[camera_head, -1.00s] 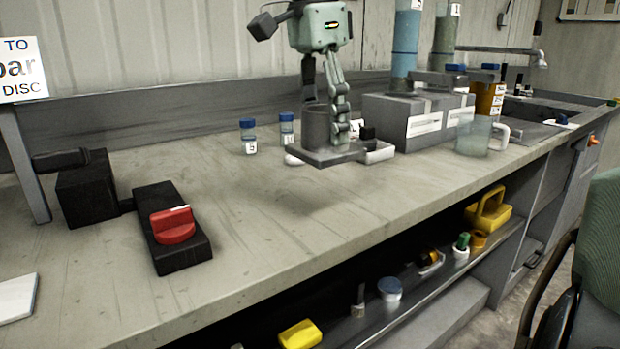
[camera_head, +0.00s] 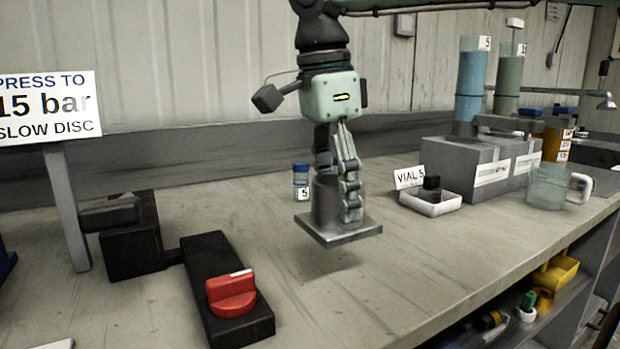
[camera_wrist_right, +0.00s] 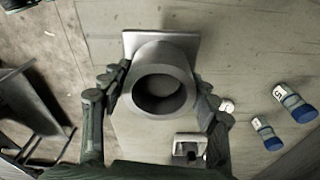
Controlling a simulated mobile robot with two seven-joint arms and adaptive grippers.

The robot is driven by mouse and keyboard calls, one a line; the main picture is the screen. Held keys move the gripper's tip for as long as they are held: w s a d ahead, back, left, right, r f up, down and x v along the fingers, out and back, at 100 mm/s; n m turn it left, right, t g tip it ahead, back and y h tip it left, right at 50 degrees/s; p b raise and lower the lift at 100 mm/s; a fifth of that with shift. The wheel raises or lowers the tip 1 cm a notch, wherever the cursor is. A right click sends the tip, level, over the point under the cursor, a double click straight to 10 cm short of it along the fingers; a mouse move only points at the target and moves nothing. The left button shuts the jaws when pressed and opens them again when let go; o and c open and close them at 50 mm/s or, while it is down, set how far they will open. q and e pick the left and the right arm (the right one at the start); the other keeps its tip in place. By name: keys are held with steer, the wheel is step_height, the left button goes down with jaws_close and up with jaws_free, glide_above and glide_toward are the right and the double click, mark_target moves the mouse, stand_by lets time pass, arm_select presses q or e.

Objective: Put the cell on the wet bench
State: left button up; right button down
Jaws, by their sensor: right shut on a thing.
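The cell is a grey metal cylinder on a square base plate (camera_head: 338,233). It hangs upright a little above the wet bench (camera_head: 400,265), with a soft shadow on the bench below it. My right gripper (camera_head: 338,200) is shut on the cylinder, with fingers on both sides. In the right wrist view the cell (camera_wrist_right: 162,85) shows its open round top between the fingers, its bore dark and seemingly empty. My left gripper is not in view.
A black device with a red knob (camera_head: 231,293) lies front left, beside a sign (camera_head: 45,105). A blue-capped vial (camera_head: 301,182) stands behind the cell. A white tray (camera_head: 431,203), grey boxes (camera_head: 470,168) and a beaker (camera_head: 549,187) are right. Bench around the cell is clear.

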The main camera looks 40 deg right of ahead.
mark_target(368, 219)
steer(key=s+d+f, duration=0.1)
steer(key=d, duration=0.1)
steer(key=s+d+f, duration=0.1)
steer(key=d, duration=0.1)
steer(key=shift+s+f, duration=0.3)
steer(key=shift+f, duration=2.05)
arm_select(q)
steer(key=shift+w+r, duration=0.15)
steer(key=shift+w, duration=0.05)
arm_select(e)
steer(key=c, duration=0.9)
jaws_free()
steer(key=shift+f, duration=0.2)
steer(key=o, duration=0.5)
steer(key=shift+c, duration=0.2)
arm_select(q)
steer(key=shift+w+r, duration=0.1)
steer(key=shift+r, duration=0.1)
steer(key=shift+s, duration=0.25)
arm_select(e)
steer(key=shift+r, duration=0.15)
